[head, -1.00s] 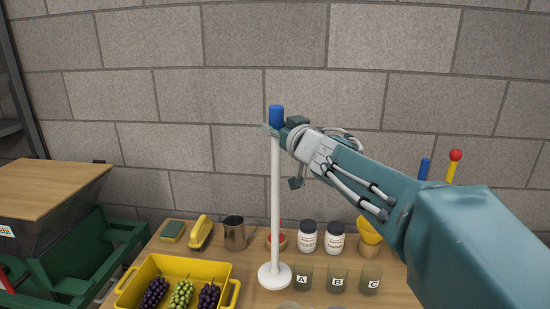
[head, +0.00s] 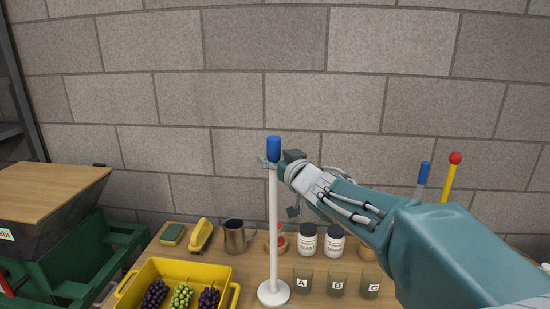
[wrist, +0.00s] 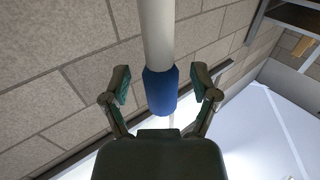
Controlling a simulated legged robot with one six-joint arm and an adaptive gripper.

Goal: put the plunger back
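The plunger is a white pole (head: 273,220) with a blue grip (head: 273,149) at its top and a round white foot (head: 273,293) at its bottom. It is upright at the front middle of the wooden table. I cannot tell for sure whether the foot touches the table. My gripper (head: 267,160) is at the pole's top, around its blue end. In the wrist view, the fingers of my gripper (wrist: 160,80) stand on both sides of the blue grip (wrist: 161,92) and white pole (wrist: 157,35), with gaps showing on each side.
A yellow crate (head: 125,292) with grapes is left of the foot. Cups A (head: 302,281), B (head: 337,283) and C (head: 370,285) stand close on its right. Behind are two white jars (head: 307,241) and a metal jug (head: 235,237). Blue-topped (head: 424,172) and red-topped (head: 453,180) rods rise at right.

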